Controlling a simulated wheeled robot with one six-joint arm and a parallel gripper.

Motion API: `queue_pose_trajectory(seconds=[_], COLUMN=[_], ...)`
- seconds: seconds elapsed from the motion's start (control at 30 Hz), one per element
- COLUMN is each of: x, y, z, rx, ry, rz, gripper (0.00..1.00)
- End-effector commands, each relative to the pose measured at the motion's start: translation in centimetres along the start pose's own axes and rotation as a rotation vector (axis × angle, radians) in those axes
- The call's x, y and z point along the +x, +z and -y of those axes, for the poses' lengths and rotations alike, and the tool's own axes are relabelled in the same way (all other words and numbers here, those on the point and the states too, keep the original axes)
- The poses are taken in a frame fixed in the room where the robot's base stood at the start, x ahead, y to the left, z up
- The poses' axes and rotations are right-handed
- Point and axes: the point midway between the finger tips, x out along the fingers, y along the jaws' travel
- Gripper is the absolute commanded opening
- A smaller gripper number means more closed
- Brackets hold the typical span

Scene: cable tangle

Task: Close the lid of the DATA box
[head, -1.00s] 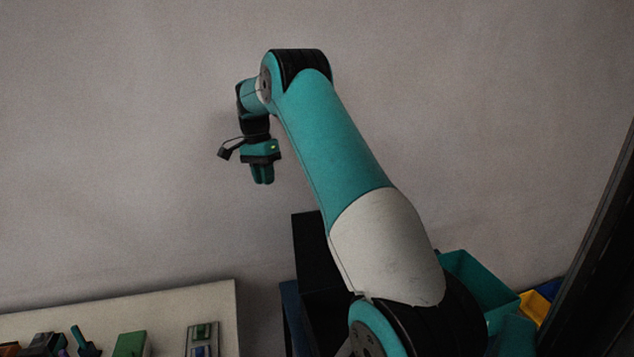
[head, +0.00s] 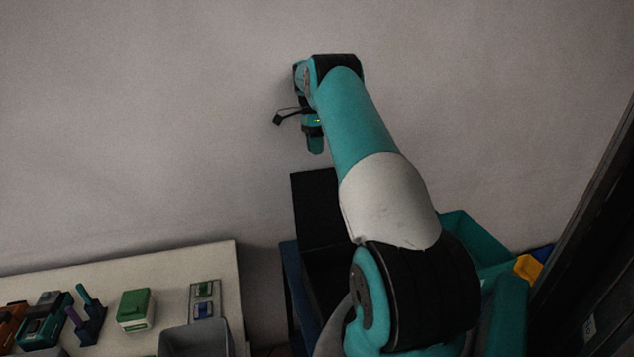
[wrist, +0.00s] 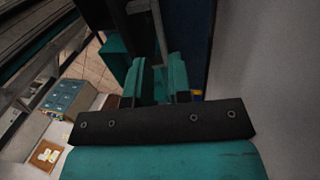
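A black box (head: 326,264) stands against the wall in the head view, its dark lid (head: 318,207) raised upright at the back. No DATA label is readable, so I cannot confirm which box it is. My arm covers much of the box's right side. My gripper (head: 316,147) points down above the lid's top edge, apparently clear of it. In the wrist view, the two teal fingers of my gripper (wrist: 160,75) stand apart with a narrow gap and nothing held between them. Dark surfaces lie beyond the fingertips there.
A teal bin (head: 468,238) and a yellow bin (head: 528,267) are right of my arm. A pale table (head: 180,268) at left holds a green box (head: 136,309), a grey bin (head: 197,341) and small parts. A dark frame (head: 590,240) stands far right.

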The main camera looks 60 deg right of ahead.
Motion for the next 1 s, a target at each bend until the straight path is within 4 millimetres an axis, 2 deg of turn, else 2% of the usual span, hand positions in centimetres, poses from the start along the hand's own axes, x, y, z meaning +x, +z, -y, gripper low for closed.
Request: queue_pose_trajectory(seconds=[0.03, 0.1, 0.4, 0.73, 0.77, 0.83, 1.0], x=[1.4, 2.6, 6.3, 6.9, 6.9, 6.9, 6.9], y=[-0.1, 0.0, 0.0, 0.0, 0.0, 0.0, 0.0], z=[-0.1, -0.1, -0.1, 0.0, 0.0, 0.0, 0.0], rx=[-0.001, -0.001, 0.000, -0.001, -0.001, -0.001, -0.001], ry=[0.007, 0.005, 0.003, 0.001, 0.001, 0.001, 0.001], rz=[-0.001, 0.002, 0.000, 0.000, 0.000, 0.000, 0.000], gripper=[0.19, 0.19, 0.19, 0.19, 0.17, 0.01, 0.00])
